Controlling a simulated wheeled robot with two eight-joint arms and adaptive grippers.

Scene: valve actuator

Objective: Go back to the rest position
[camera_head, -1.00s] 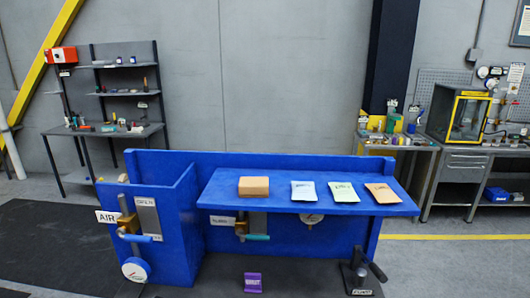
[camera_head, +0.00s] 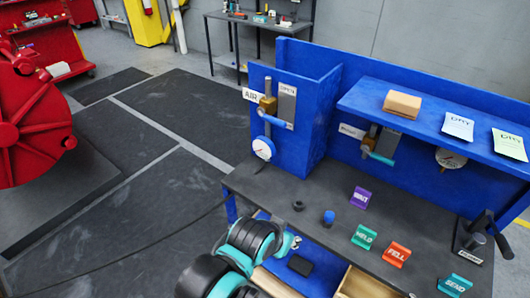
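Part of my arm (camera_head: 240,258), black with teal rings, comes up from the bottom edge in front of the bench. No fingertips can be made out on it. My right gripper is not in view. The blue valve panel (camera_head: 335,125) stands on the dark bench. A second valve with a teal handle (camera_head: 378,157) is under the shelf, beside another gauge (camera_head: 450,158).
The dark bench top (camera_head: 300,215) holds a purple tag (camera_head: 360,198), a green tag (camera_head: 364,236), an orange tag (camera_head: 397,254), a teal tag (camera_head: 456,284) and a black lever device (camera_head: 474,240). A red wheel (camera_head: 30,120) stands left. Open floor (camera_head: 150,180) lies between.

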